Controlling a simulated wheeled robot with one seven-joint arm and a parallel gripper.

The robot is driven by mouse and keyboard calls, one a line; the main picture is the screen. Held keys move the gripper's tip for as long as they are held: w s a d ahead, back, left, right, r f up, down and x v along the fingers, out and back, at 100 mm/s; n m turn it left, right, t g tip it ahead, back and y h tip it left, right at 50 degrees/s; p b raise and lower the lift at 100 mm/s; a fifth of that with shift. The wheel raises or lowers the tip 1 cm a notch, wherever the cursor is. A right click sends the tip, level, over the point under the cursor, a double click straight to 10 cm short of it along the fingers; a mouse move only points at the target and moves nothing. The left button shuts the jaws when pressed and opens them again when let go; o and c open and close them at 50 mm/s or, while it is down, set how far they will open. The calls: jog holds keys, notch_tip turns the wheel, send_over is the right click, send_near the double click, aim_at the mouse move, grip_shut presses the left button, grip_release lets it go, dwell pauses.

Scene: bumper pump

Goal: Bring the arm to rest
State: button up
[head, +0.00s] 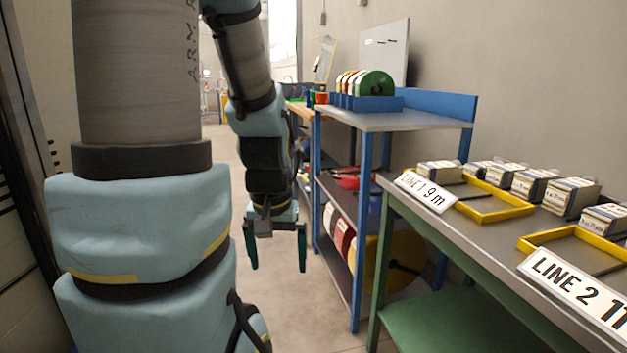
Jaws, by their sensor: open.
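My arm hangs down in the left half of the head view, its links bent and its wrist pointing at the floor. My gripper (276,248) is open and empty, with its two green-faced fingers apart and pointing down. It hangs over the bare floor, in front of and left of the blue-framed shelf unit (363,230). No object shows between the fingers. A large arm link in the foreground hides much of the left side.
A green-framed workbench (487,242) at right holds yellow trays (487,213), several boxes (569,195), and signs reading LINE 1 (426,190) and LINE 2 (580,290). Coloured reels (374,84) stand on the shelf unit's top. The floor aisle (222,140) runs clear toward the back.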

notch_tip(320, 180, up, 16)
jog(key=p, duration=1.3)
jog(key=shift+f, duration=0.25)
